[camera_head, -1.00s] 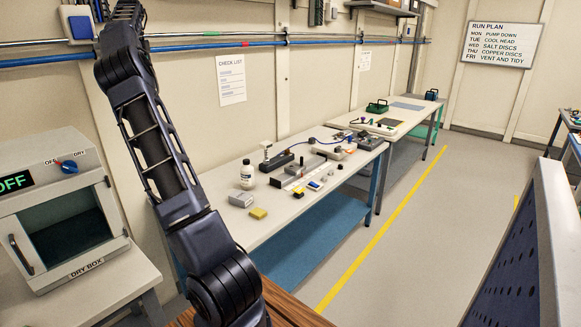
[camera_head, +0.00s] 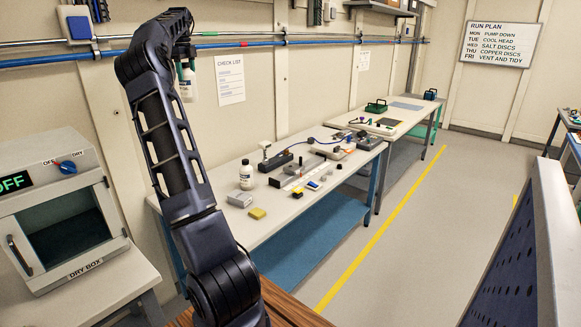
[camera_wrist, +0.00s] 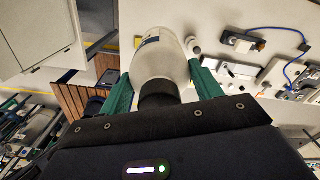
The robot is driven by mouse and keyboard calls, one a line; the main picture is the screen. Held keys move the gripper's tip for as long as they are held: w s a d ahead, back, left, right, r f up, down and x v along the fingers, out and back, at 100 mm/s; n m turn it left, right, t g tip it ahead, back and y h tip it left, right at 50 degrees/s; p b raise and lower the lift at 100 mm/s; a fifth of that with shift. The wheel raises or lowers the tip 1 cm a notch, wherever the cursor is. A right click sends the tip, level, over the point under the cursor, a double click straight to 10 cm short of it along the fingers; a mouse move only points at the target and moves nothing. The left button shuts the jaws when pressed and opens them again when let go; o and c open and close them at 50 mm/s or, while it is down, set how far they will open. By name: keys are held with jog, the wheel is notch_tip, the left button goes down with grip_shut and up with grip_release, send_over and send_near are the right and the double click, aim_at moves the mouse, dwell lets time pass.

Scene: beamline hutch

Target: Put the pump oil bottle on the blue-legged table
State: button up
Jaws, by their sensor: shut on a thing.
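My gripper (camera_head: 186,55) is raised at the upper left in the head view, in front of the wall. It is shut on a white bottle (camera_head: 188,82) with a dark cap, taken to be the pump oil bottle; its label is unreadable. In the wrist view the green fingers of my gripper (camera_wrist: 160,72) clasp the bottle (camera_wrist: 160,52) from both sides. The blue-legged table (camera_head: 283,211) stands against the wall, below and to the right of the held bottle. It has a blue lower shelf.
A dry box (camera_head: 62,210) stands at left. A green-legged table (camera_head: 408,112) is farther back.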

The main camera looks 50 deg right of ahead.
notch_tip(320, 180, down, 48)
jog(key=shift+f, duration=0.2)
dwell(0.5)
jog(key=shift+f, duration=0.15)
jog(key=o, duration=1.8)
jog(key=shift+a, duration=0.1)
jog(key=shift+c, duration=0.2)
